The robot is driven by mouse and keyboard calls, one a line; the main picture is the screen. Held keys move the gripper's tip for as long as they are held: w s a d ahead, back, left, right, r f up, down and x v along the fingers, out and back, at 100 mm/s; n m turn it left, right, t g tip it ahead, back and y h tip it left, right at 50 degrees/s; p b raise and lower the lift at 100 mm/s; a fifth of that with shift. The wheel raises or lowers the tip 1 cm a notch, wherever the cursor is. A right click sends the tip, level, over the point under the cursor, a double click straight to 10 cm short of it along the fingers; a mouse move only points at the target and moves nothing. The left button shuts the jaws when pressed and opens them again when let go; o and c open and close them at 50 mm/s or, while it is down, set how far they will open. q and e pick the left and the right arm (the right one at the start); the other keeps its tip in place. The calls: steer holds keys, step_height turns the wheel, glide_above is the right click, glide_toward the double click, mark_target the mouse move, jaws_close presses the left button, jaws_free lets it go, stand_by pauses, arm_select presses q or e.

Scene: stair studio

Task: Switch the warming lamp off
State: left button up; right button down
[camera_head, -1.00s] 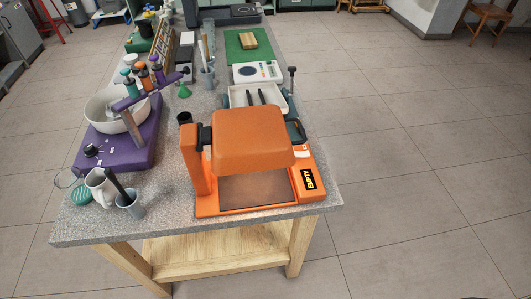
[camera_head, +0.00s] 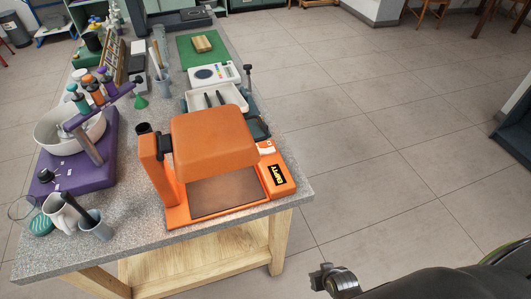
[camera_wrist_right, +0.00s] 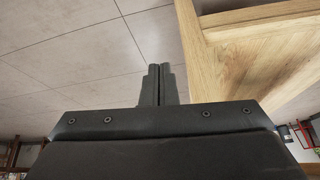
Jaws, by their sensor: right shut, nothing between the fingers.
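The orange warming lamp (camera_head: 212,140) stands at the near end of the grey bench. Its wide hood hangs over a brown plate (camera_head: 229,194) on the orange base. On the right of the base are a black label with yellow letters (camera_head: 278,175) and, behind it, a small white part (camera_head: 266,147) that may be the switch; its position is too small to tell. My right gripper (camera_head: 320,281) is at the bottom right, over the floor, apart from the lamp and bench. The right wrist view shows its fingers (camera_wrist_right: 156,84) shut and empty. My left gripper is out of view.
A purple stand mixer (camera_head: 75,165) with a white bowl, a white jug (camera_head: 62,212) and a grey cup (camera_head: 96,228) stand left of the lamp. A white tray (camera_head: 215,97) and scale lie behind it. The bench's wooden leg (camera_head: 279,243) is near my right gripper.

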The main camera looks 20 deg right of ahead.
steer(key=w+a+r+t+y, duration=0.1)
steer(key=w+r, duration=0.5)
steer(key=r, duration=0.7)
steer(key=w+a+r+m+t, duration=0.1)
steer(key=w+a+r+t, duration=0.3)
steer(key=r, duration=0.9)
steer(key=w+a+r+t+y+b, duration=0.1)
steer(key=w+r+t, duration=0.4)
steer(key=r, duration=0.8)
steer(key=shift+w+a+r+m+y, duration=0.2)
steer(key=shift+w+a, duration=0.25)
steer(key=shift+w, duration=0.25)
steer(key=shift+w+a+r+m+y, duration=0.1)
steer(key=shift+w+a+r+m, duration=0.1)
steer(key=shift+w+a, duration=0.35)
steer(key=shift+d+r, duration=0.1)
steer(key=shift+d, duration=0.05)
steer(key=p, duration=0.1)
glide_above(266, 160)
steer(key=d, duration=0.1)
step_height(266, 160, down, 2)
steer(key=shift+w+d+f, duration=0.15)
steer(key=shift+f, duration=0.05)
steer(key=f, duration=0.1)
steer(key=a+f, duration=0.1)
steer(key=shift+f, duration=0.3)
steer(key=shift+s+a+f, duration=0.2)
steer(key=shift+a+f, duration=0.05)
steer(key=shift+f, duration=0.25)
